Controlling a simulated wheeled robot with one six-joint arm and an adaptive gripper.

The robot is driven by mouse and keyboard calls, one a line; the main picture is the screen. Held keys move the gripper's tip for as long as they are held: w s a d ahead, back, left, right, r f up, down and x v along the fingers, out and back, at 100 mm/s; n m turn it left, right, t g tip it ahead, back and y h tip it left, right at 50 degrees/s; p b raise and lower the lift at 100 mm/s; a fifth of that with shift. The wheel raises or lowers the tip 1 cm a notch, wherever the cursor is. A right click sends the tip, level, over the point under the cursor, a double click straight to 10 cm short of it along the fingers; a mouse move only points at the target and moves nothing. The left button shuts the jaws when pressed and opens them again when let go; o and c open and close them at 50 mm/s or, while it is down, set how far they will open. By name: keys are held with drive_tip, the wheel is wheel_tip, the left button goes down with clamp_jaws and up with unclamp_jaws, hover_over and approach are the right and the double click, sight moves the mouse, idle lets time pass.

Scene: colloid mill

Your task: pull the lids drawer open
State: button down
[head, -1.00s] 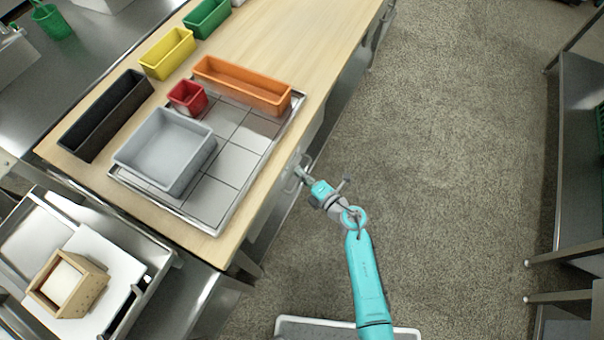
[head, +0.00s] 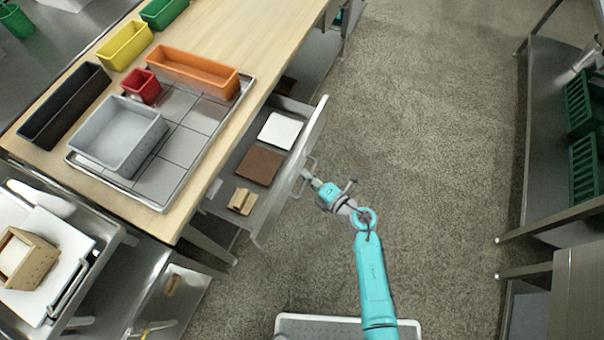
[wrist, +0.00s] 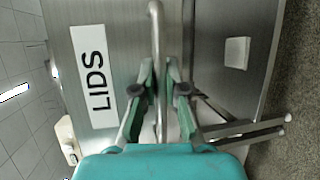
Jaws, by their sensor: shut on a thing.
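The lids drawer (head: 262,212) stands pulled out from under the wooden table in the head view. Inside it lie a white square (head: 280,130), a brown square (head: 259,165) and a small light wooden piece (head: 242,201). In the wrist view the drawer front (wrist: 120,50) carries a "LIDS" label (wrist: 95,77). My gripper (wrist: 160,85) is shut on the bar handle (wrist: 155,25) of this drawer. In the head view my gripper (head: 314,182) is at the outer side of the drawer front, and its fingers are too small to make out there.
The wooden table (head: 245,45) bears a tiled metal tray (head: 190,150), a grey bin (head: 120,135), and orange, red, black, yellow and green bins. Open carpet (head: 430,130) lies to the right. A metal rack (head: 550,130) with green crates stands at the far right.

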drive_tip(key=s+d, duration=0.2)
drive_tip(key=d, duration=0.4)
drive_tip(key=shift+s+d, duration=0.2)
drive_tip(key=shift+d, duration=0.2)
drive_tip(key=c, duration=1.2)
unclamp_jaws()
drive_tip(key=shift+s, duration=0.1)
drive_tip(key=v, duration=1.1)
drive_tip(key=shift+s+d, duration=0.25)
drive_tip(key=shift+d, duration=0.05)
